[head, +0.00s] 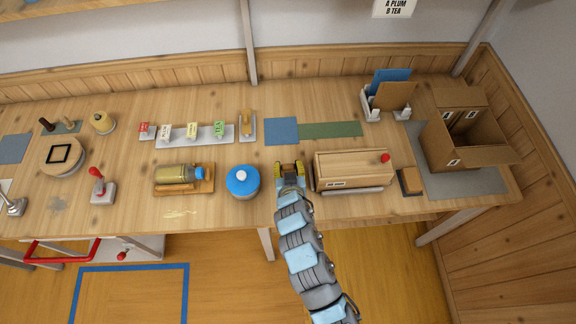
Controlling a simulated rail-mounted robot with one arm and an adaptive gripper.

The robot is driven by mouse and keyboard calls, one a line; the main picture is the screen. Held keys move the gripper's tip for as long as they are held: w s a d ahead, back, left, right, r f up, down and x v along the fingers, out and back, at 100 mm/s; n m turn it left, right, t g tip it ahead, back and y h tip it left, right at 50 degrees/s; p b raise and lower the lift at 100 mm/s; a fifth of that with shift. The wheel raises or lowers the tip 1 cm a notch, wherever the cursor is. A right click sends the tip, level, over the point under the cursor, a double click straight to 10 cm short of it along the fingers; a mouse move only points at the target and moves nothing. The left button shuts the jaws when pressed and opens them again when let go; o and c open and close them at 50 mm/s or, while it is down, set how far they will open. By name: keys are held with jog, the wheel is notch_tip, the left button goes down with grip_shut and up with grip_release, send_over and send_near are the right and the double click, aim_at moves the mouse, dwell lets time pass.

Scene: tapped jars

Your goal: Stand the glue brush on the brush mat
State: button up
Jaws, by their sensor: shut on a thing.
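My gripper (290,169), with yellow fingertips, is over the front middle of the bench, between the blue-lidded jar (243,181) and a wooden box. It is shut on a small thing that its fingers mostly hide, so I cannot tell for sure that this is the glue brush. A blue mat (281,131) lies flat behind my gripper, with a green mat (331,130) against its right side. Both look bare. I cannot tell from their looks which one is the brush mat.
The wooden box (351,166) with a red knob stands close to my gripper's right. A bottle (178,174) lies on a wooden cradle at left. Labelled tags (191,131) and a file holder (387,92) stand farther back. An open carton (459,138) is at right.

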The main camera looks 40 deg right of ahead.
jog(key=o, duration=1.2)
jog(key=shift+s+a+r, duration=0.1)
jog(key=shift+p+v, duration=0.95)
jog(key=shift+v, duration=2.95)
